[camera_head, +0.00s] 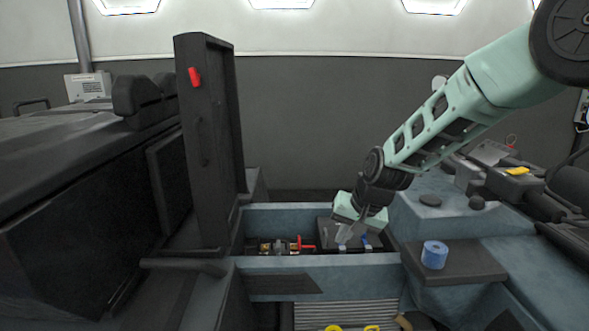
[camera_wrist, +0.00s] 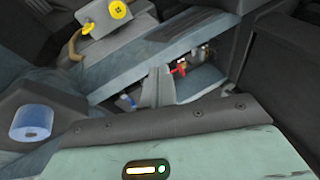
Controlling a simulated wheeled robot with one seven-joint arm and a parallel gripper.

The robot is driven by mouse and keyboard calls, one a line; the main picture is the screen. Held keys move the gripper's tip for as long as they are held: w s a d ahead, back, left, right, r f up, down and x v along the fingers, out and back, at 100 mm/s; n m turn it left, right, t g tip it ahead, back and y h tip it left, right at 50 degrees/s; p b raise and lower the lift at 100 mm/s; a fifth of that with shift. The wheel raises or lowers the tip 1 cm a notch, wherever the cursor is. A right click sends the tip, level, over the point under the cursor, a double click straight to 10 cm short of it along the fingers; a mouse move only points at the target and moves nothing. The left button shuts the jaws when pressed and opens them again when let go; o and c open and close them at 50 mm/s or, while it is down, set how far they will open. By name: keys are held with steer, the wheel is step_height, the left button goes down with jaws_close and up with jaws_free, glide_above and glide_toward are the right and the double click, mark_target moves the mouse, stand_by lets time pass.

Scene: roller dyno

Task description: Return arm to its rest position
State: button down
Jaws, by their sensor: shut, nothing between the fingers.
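My mint-green arm (camera_head: 445,115) reaches in from the upper right in the head view and points down and left. My gripper (camera_head: 343,246) is at its end, over the right part of an open blue-grey compartment (camera_head: 320,264). Its grey fingers are together and empty; they also show in the wrist view (camera_wrist: 157,88). I cannot tell whether the fingertips touch anything in the compartment. A red-handled part (camera_head: 303,245) sits in the compartment to the left of the gripper, and its red also shows in the wrist view (camera_wrist: 179,69).
A tall dark lid (camera_head: 205,140) with a red latch stands upright left of the compartment. A blue roll (camera_head: 434,254) sits on a dark pad at the right. Yellow round items (camera_wrist: 118,9) show in the wrist view. Open space lies above the compartment.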

steer(key=s+a+r+n+g, duration=0.1)
steer(key=s+a+r+n, duration=0.1)
steer(key=s, duration=0.8)
steer(key=s+a+r+n+g, duration=0.1)
steer(key=s+a+r+n, duration=0.15)
steer(key=s, duration=0.65)
steer(key=s+d+n+g+h, duration=0.1)
steer(key=s+d+n, duration=0.1)
steer(key=s, duration=0.7)
steer(key=s+d+f+n+h, duration=0.1)
steer(key=s+d+n, duration=0.2)
steer(key=s, duration=0.6)
steer(key=shift+d+f+g+h, duration=0.2)
steer(key=shift+d+g+h, duration=0.2)
steer(key=shift+d, duration=0.5)
steer(key=shift+r, duration=0.55)
